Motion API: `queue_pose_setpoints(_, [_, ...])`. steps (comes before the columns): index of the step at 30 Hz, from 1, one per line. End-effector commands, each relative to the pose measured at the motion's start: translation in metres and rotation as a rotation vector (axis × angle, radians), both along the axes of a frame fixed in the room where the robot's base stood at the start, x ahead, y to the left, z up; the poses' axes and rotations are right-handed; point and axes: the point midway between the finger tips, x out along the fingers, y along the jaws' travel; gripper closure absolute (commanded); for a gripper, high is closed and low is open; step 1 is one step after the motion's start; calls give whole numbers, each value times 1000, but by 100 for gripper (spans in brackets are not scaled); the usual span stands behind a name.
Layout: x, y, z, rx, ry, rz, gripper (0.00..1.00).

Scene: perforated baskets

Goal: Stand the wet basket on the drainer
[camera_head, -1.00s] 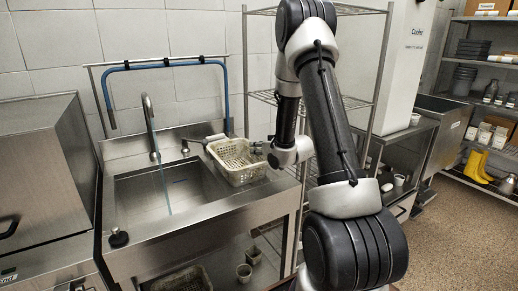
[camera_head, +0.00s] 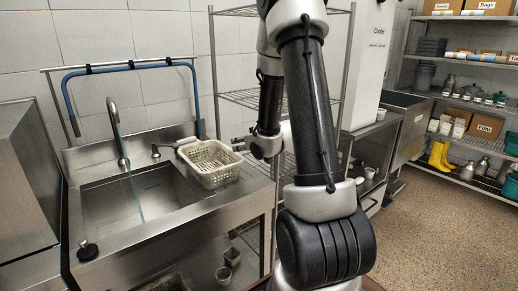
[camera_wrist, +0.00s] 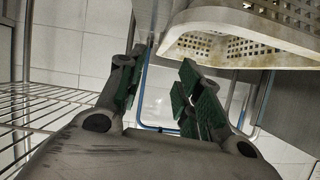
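A cream perforated basket (camera_head: 208,176) sits upright on the right side of the steel sink unit, by the basin. Its wall also shows at the upper right of the wrist view (camera_wrist: 225,50). Whether it is wet cannot be told. My gripper (camera_head: 238,145) is at the basket's right rear rim in the head view; contact cannot be told there. In the wrist view its fingers (camera_wrist: 158,78) are apart, with only background seen between them, and the basket is beside them. Which surface is the drainer is not clear.
The sink basin (camera_head: 140,196) lies left of the basket, with a tall tap (camera_head: 117,135) and a blue hose (camera_head: 130,67). A wire shelf rack (camera_head: 238,98) stands behind my arm. Stocked shelves (camera_head: 470,95) stand far right, with open floor before them.

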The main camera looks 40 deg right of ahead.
Motion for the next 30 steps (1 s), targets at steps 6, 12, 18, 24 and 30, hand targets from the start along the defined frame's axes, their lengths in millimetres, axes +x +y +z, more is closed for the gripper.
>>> queue_pose_setpoints(6, [-55, 14, 77, -151, 216, -78, 65])
queue_pose_setpoints(12, [-158, 46, 121, -164, 447, -108, 65])
queue_pose_setpoints(18, [-267, 86, 136, -118, 646, -46, 65])
queue_pose_setpoints(24, [-322, 106, 136, -91, 747, 14, 65])
queue_pose_setpoints(30, [-329, 108, 136, -88, 762, 22, 65])
